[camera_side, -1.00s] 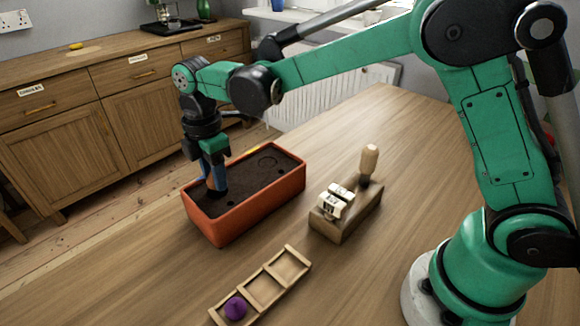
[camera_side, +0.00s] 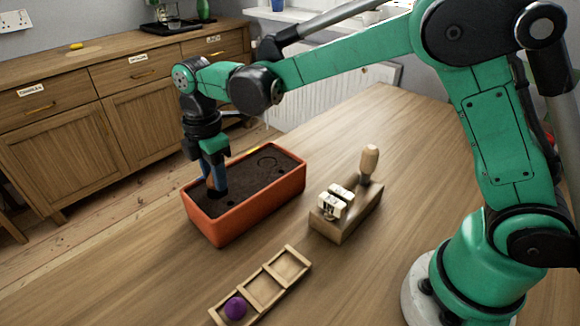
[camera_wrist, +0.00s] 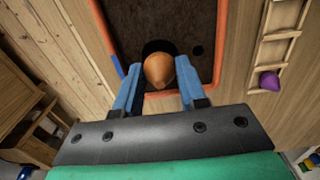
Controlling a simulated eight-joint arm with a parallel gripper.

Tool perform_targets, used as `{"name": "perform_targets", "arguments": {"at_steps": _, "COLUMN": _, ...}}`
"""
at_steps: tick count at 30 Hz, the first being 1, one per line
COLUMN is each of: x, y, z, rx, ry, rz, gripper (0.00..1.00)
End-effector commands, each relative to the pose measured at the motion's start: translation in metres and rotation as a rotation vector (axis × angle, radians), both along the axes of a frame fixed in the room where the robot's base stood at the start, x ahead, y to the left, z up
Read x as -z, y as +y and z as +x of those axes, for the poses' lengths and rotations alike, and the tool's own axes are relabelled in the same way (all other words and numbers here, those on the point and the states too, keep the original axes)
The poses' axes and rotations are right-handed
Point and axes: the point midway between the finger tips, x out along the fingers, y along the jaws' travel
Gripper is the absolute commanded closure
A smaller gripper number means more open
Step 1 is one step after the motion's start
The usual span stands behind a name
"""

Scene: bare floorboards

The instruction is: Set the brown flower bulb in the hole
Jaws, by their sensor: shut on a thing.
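The brown flower bulb (camera_wrist: 160,72) is between the two blue fingers of my gripper (camera_wrist: 158,85) in the wrist view, and the gripper is shut on it. A dark hole (camera_wrist: 157,46) in the soil shows just beyond the bulb, and the bulb covers part of it. In the side view my gripper (camera_side: 214,182) points down over the near left part of the orange planter (camera_side: 262,208). Only a bit of the bulb (camera_side: 210,183) shows there, behind a finger. How far the bulb is above or inside the hole cannot be told.
A wooden block (camera_side: 345,222) with white labels and a wooden-handled tool (camera_side: 369,160) stands right of the planter.

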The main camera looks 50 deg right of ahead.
Motion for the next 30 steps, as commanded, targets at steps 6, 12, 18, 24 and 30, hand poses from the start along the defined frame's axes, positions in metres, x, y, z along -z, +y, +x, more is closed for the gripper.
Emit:
{"name": "perform_targets", "arguments": {"at_steps": 6, "x": 0.004, "y": 0.000, "z": 0.000, "rx": 0.000, "ry": 0.000, "rz": 0.000, "gripper": 1.00}}
{"name": "perform_targets", "arguments": {"at_steps": 12, "x": 0.008, "y": 0.000, "z": 0.000, "rx": 0.000, "ry": 0.000, "rz": 0.000, "gripper": 1.00}}
{"name": "perform_targets", "arguments": {"at_steps": 18, "x": 0.012, "y": 0.000, "z": 0.000, "rx": 0.000, "ry": 0.000, "rz": 0.000, "gripper": 1.00}}
{"name": "perform_targets", "arguments": {"at_steps": 24, "x": 0.016, "y": 0.000, "z": 0.000, "rx": 0.000, "ry": 0.000, "rz": 0.000, "gripper": 1.00}}
{"name": "perform_targets", "arguments": {"at_steps": 30, "x": 0.018, "y": 0.000, "z": 0.000, "rx": 0.000, "ry": 0.000, "rz": 0.000, "gripper": 0.42}}
